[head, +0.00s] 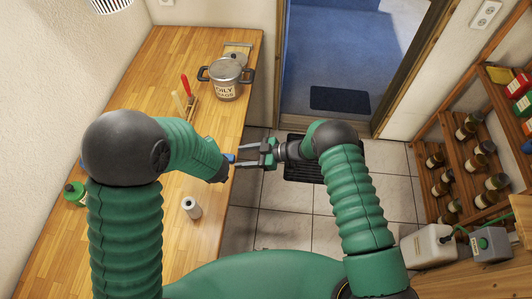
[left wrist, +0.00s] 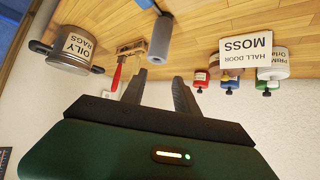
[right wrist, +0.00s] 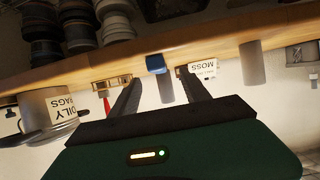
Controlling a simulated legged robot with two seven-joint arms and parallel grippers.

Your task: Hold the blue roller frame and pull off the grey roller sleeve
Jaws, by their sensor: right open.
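The blue roller frame (head: 229,157) shows as a small blue piece at the counter's edge, and as a blue block in the right wrist view (right wrist: 155,64). The grey roller sleeve (right wrist: 165,89) adjoins it there and shows as a grey cylinder in the left wrist view (left wrist: 160,40); my left arm seems to hide it in the head view. My right gripper (head: 240,157) is open and faces the blue frame from the right, holding nothing. My left gripper (left wrist: 157,82) has its fingers apart, with the sleeve beyond the tips and nothing clearly between them.
A second pale cylinder (head: 191,207) stands on the wooden counter (head: 200,60). A moss sign (left wrist: 246,50) and small jars stand behind. A shelf (head: 450,150) with jars is at the right.

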